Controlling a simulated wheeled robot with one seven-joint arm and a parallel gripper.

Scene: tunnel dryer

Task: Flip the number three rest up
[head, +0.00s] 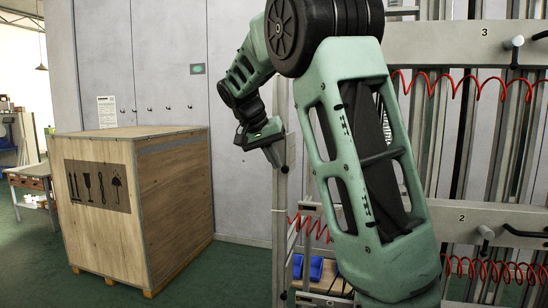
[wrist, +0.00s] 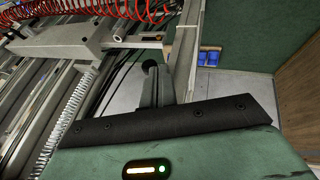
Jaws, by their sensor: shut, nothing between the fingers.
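The number three beam (head: 445,45) is a pale grey crossbar marked "3" at the upper right of the head view. A light round-ended peg (head: 517,42) and part of a dark bar stick out from its right end. I cannot tell which piece is the rest or how it is hinged. My gripper (head: 276,158) hangs left of the beam and lower, apart from it, beside an upright post. In the wrist view my gripper (wrist: 151,72) shows its fingers together and empty. My arm hides the beam's left part in the head view.
A lower beam marked "2" (head: 490,218) has a similar peg and dark bar. Red coiled hoses (head: 470,82) hang along the rack. A wooden crate (head: 140,215) stands on the green floor at left. Blue bins (wrist: 208,57) show beyond the rack in the wrist view.

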